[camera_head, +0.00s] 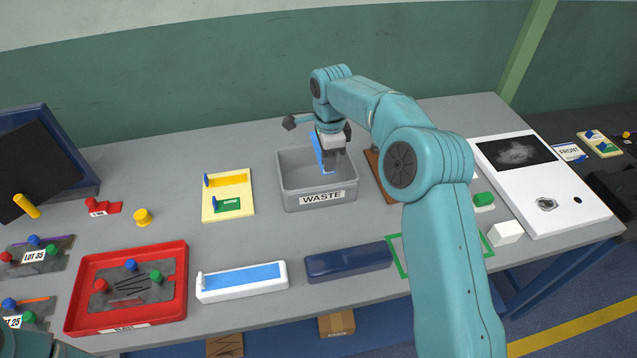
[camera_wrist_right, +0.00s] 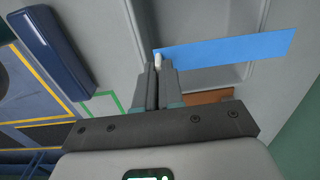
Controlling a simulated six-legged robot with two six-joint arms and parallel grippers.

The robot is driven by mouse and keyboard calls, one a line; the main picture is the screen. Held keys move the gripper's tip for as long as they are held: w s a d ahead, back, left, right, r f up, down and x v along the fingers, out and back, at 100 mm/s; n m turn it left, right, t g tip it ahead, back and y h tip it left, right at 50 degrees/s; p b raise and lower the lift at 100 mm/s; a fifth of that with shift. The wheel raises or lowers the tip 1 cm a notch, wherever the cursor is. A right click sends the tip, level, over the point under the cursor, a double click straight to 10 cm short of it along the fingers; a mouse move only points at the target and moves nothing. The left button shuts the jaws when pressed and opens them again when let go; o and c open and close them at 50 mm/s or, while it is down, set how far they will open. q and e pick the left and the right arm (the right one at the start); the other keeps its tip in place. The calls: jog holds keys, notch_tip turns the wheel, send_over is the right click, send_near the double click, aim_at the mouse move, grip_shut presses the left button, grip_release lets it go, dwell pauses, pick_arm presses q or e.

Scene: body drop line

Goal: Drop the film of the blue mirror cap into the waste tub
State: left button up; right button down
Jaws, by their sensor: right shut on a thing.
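My right gripper (camera_head: 334,157) is over the waste tub (camera_head: 291,200), a grey box labelled WASTE. It is shut on the film (camera_head: 319,151), a blue strip that hangs within the tub's outline; its exact height is unclear. In the right wrist view, the closed fingertips (camera_wrist_right: 158,66) pinch the film (camera_wrist_right: 232,48) at one end by a small white tab. The strip reaches right across the tub's grey interior. The dark blue mirror cap (camera_head: 350,262) lies on the table in front of the tub and shows no film. My left gripper is out of view.
A white cap with a blue top (camera_head: 243,282) lies left of the blue cap. A red tray (camera_head: 178,258) stands at the front left. A yellow board (camera_head: 240,208) is left of the tub, and a brown board (camera_head: 380,180) is beside its right side.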

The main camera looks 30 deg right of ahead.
jog(key=shift+w+a+f, duration=0.15)
jog(key=shift+w+f, duration=0.1)
jog(key=shift+f, duration=0.25)
jog(key=shift+w+a+f, duration=0.1)
jog(key=shift+w+f, duration=0.1)
jog(key=shift+f, duration=0.25)
jog(key=shift+s+d+r, duration=0.1)
jog(key=shift+s+r, duration=0.1)
jog(key=shift+s, duration=0.05)
jog(key=c, duration=1.5)
grip_release()
jog(key=shift+s+d+r, duration=0.1)
jog(key=shift+s, duration=0.05)
jog(key=o, duration=0.3)
jog(key=shift+w+a+f, duration=0.2)
jog(key=shift+w, duration=0.15)
jog(key=shift+s+d+r, duration=0.15)
jog(key=shift+r, duration=0.25)
pick_arm(q)
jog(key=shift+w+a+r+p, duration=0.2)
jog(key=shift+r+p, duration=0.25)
jog(key=shift+p, duration=0.5)
pick_arm(e)
jog(key=r, duration=1.1)
jog(key=shift+w, duration=0.3)
